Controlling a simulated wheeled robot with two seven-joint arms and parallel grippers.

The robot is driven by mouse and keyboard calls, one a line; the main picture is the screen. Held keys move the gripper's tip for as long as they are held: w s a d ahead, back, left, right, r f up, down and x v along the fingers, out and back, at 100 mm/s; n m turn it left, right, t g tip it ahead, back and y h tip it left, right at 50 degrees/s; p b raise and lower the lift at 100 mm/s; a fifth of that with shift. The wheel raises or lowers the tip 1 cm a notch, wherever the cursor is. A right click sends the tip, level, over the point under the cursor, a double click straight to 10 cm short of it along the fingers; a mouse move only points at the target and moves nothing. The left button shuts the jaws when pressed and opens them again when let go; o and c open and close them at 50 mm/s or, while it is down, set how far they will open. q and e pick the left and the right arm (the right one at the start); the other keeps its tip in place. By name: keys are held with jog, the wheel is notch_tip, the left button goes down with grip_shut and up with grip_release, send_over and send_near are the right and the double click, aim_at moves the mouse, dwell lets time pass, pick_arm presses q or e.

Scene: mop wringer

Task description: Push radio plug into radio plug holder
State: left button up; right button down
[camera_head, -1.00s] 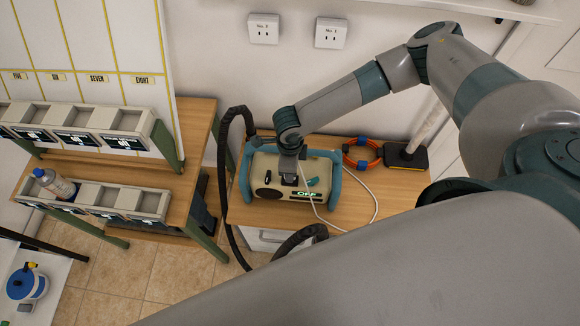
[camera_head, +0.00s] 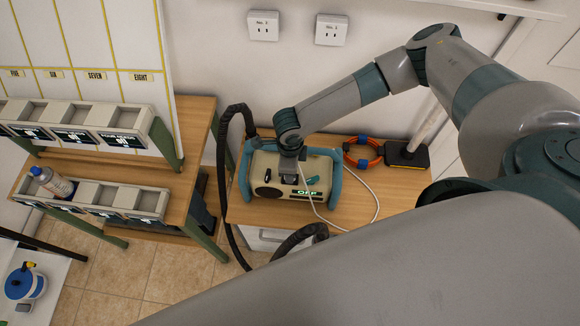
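The radio (camera_head: 265,190), cream with teal side bars and a lit green "OFF" display, stands on a wooden table. My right arm comes in from the right, and its gripper (camera_head: 290,178) points down at the radio's front upper face. The fingertips are small and dark here, so I cannot tell their opening. A white cable (camera_head: 376,207) loops over the table right of the radio, and one end runs up toward the gripper. The radio plug is not distinguishable; the gripper may hide it. I cannot make out the plug holder for certain. My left gripper is not in view.
Two wall sockets (camera_head: 263,26) (camera_head: 331,30) are above the table. Racks of bins (camera_head: 90,195) stand further left.

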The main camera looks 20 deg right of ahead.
jog(key=shift+f, duration=0.1)
dwell(0.5)
jog(key=c, duration=1.5)
grip_release()
jog(key=shift+r, duration=0.2)
jog(key=shift+r+p, duration=0.55)
jog(key=shift+p, duration=0.1)
notch_tip(320, 180, up, 5)
jog(key=p, duration=0.3)
notch_tip(320, 180, up, 11)
jog(key=shift+f, duration=0.1)
